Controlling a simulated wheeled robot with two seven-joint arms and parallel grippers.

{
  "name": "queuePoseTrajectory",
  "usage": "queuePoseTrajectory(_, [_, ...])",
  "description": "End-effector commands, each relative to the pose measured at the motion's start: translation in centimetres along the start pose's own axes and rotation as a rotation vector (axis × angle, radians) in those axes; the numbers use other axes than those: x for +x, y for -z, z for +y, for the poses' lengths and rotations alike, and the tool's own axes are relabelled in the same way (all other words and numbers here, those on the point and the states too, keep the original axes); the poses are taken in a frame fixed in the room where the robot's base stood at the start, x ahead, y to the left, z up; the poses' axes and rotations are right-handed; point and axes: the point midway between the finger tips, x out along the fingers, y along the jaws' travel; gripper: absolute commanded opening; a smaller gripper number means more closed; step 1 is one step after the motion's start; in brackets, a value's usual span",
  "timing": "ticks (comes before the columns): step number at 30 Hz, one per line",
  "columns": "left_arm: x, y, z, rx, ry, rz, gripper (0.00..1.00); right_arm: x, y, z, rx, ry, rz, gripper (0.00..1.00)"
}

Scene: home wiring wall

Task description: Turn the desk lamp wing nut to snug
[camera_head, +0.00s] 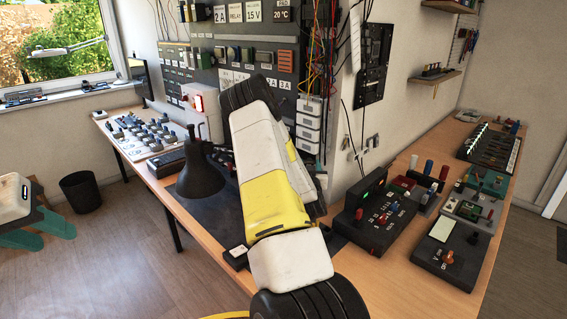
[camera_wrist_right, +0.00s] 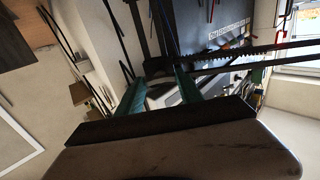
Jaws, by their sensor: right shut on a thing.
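The desk lamp's black shade (camera_head: 202,176) hangs over the bench, left of my right arm in the head view. My right arm covers its own gripper and most of the lamp there. In the right wrist view, the green fingers of my right gripper (camera_wrist_right: 158,76) close in at the lamp's joint, where dark lamp arm bars (camera_wrist_right: 240,62) meet. They are shut on a small part there, the wing nut by its place; its shape is too dark to make out. My left gripper (camera_head: 52,237) is at the far left, its green fingers apart and empty, away from the lamp.
The wooden bench (camera_head: 398,168) runs along the wall and carries black device boxes (camera_head: 380,215). A grey panel with labelled modules (camera_head: 240,55) and hanging cables stands behind my right arm. A black bin (camera_head: 80,192) stands on the floor at left. Open floor lies in front.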

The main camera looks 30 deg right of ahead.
Motion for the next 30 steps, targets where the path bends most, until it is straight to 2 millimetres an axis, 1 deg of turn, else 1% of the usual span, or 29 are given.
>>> queuePoseTrajectory(5, [0.00,0.00,0.00,0.000,0.000,0.000,0.36,-0.01,0.04,0.10,0.030,-0.002,0.001,0.03])
queuePoseTrajectory(11, [0.00,0.00,0.00,0.000,0.000,0.000,0.36,-0.01,0.07,0.12,0.127,-0.001,0.001,0.03])
queuePoseTrajectory(17, [0.00,0.00,0.00,0.000,0.000,0.000,0.36,0.00,0.12,0.24,0.290,-0.003,0.003,0.03])
queuePoseTrajectory(30, [0.00,0.00,0.00,0.000,0.000,0.000,0.36,-0.01,0.07,0.20,0.709,-0.002,0.002,0.03])
